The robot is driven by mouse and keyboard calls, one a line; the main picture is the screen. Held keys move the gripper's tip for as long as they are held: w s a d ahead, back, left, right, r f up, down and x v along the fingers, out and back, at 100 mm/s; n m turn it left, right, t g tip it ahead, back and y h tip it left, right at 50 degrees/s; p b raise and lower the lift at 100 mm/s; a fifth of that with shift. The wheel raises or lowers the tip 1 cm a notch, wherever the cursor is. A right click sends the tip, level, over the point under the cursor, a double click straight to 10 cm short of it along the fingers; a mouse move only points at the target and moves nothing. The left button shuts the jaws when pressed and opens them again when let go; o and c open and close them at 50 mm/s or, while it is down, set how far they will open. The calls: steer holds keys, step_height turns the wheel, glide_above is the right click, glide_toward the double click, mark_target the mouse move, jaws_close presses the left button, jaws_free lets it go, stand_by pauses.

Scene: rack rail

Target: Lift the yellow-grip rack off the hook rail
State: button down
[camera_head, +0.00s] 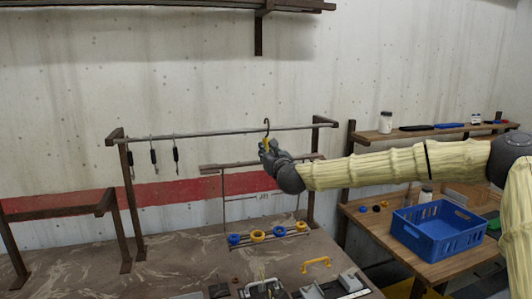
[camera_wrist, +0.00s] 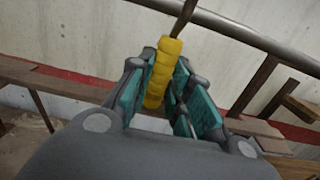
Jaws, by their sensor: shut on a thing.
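My gripper (camera_head: 267,147) is shut on the yellow grip (camera_wrist: 160,70) of the rack, with its teal pads on either side. In the head view, the rack's dark hook (camera_head: 267,124) sticks up above my gripper, its curved top higher than the hook rail (camera_head: 220,132). I cannot tell whether the hook touches the rail or is in front of it. In the wrist view, a brown stem (camera_wrist: 184,16) rises from the grip and leaves the frame at the top, beside the rail (camera_wrist: 250,38).
Several dark-grip hooks (camera_head: 153,155) hang on the rail's left part. Below stand blue and yellow rings (camera_head: 258,236) on a low rack. A blue crate (camera_head: 438,232) sits on the right wooden table. A shelf (camera_head: 430,131) with a jar is behind my arm.

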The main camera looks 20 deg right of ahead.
steer(key=s+b, duration=0.2)
steer(key=s, duration=0.4)
steer(key=shift+r, duration=0.15)
stand_by(0.5)
steer(key=shift+d, duration=0.1)
